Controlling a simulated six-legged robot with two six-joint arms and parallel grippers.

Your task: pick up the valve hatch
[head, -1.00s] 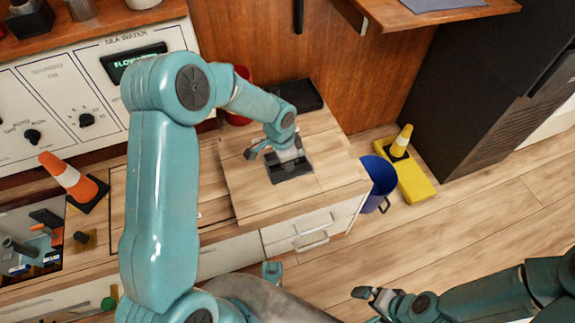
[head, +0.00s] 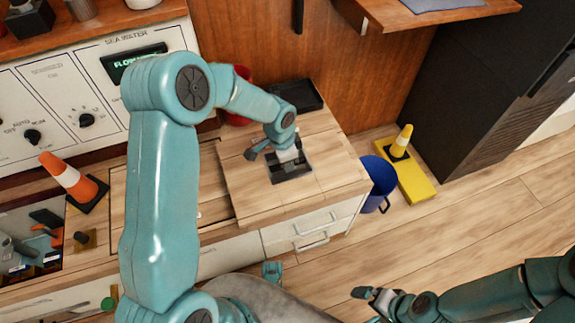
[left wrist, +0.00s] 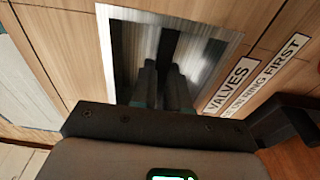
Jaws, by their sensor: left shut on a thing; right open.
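The valve hatch (head: 262,192) is a light wooden panel above white drawers in the head view, with a dark metal recess in its top. In the left wrist view the hatch (left wrist: 70,50) fills most of the frame, with its metal recess and printed labels reading "VALVES" and "RING FIRST". My left gripper (head: 284,158) points down into the recess. Its dark fingers (left wrist: 166,85) are close together inside the recess, shut on the hatch's hold there; the fingers hide the exact grip. My right gripper (head: 368,296) is open and empty at the lower right, well away from the hatch.
A blue bucket (head: 380,178) and a yellow base with a cone (head: 412,180) stand right of the drawers. A black tray (head: 296,96) lies behind the hatch. An orange cone (head: 68,178) stands left.

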